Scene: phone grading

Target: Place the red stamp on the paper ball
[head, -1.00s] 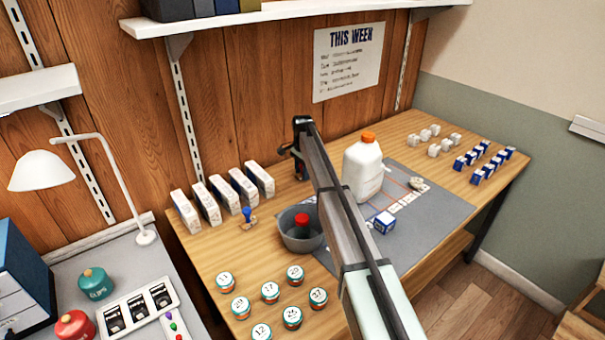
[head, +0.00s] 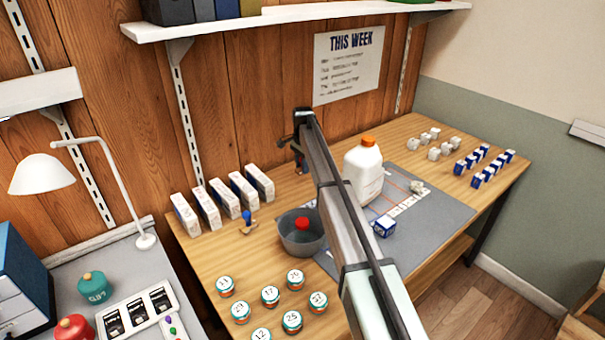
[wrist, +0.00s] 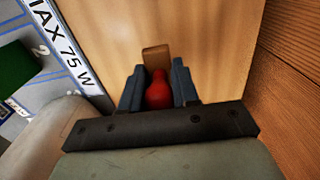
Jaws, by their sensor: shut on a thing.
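My gripper (wrist: 157,88) is shut on the red stamp (wrist: 158,94), whose red knob sits between the two dark fingers in the wrist view. The stamp's wooden base (wrist: 155,57) shows beyond the fingertips, over bare tabletop. In the head view my gripper is near the back wall, left of the white bottle, partly hidden by my arm. A crumpled pale thing, seemingly the paper ball (head: 417,187), lies on the grey mat (head: 440,215), to the right of the bottle and well apart from my gripper.
The white bottle (head: 364,170) with an orange cap stands between my arm and the ball. A blue-and-white box (head: 384,226) lies on the mat. A grey bowl (head: 300,238), a blue stamp (head: 248,222) and several numbered jars are at left. The mat's right part is bare.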

